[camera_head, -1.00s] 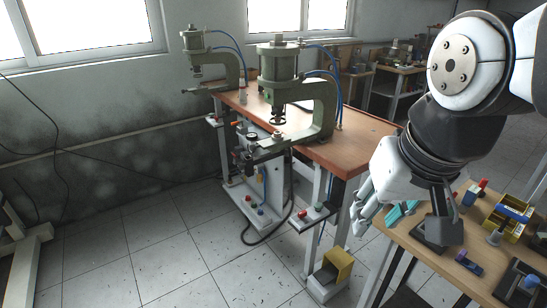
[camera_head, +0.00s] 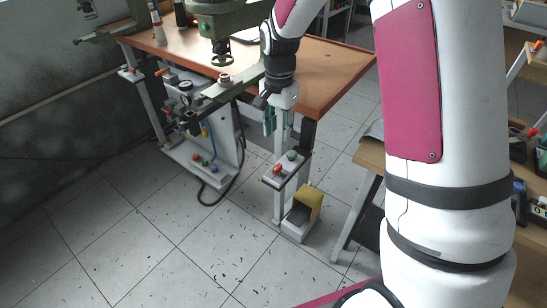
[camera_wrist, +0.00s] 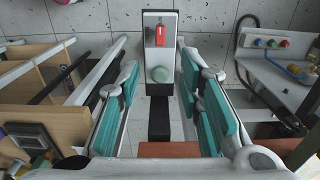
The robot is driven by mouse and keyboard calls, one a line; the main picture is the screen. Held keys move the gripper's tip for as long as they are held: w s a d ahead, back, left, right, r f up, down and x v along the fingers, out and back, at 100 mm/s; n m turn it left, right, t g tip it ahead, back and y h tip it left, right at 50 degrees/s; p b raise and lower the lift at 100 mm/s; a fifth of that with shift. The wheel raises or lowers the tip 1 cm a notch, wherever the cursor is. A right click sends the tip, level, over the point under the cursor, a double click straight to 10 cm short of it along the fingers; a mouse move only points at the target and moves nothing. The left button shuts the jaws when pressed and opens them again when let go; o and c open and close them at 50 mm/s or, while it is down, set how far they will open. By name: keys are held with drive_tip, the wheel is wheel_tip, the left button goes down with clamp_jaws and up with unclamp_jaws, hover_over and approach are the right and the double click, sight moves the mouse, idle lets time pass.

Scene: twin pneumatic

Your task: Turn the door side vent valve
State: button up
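My gripper (camera_head: 269,120) hangs in front of the bench's near right corner, fingers down. In the wrist view my gripper (camera_wrist: 159,75) is open, with teal pads apart and nothing between them. An orange lever-like part (camera_head: 160,72) is by the panel under the bench, left of the gauge (camera_head: 186,86). I cannot tell whether this is the door side vent valve, and no other part is clearly the valve.
The green press (camera_head: 222,22) stands on the wooden bench (camera_head: 335,75). A button box (camera_head: 286,168) and a yellow pedal guard (camera_head: 308,203) stand by the bench leg. A lower panel (camera_head: 205,160) carries coloured buttons. A side table (camera_head: 369,157) is at right.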

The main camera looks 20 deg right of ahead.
sight(277, 167)
wheel_tip(277, 167, down, 14)
drive_tip(key=shift+f, duration=0.1)
idle(0.5)
clamp_jaws()
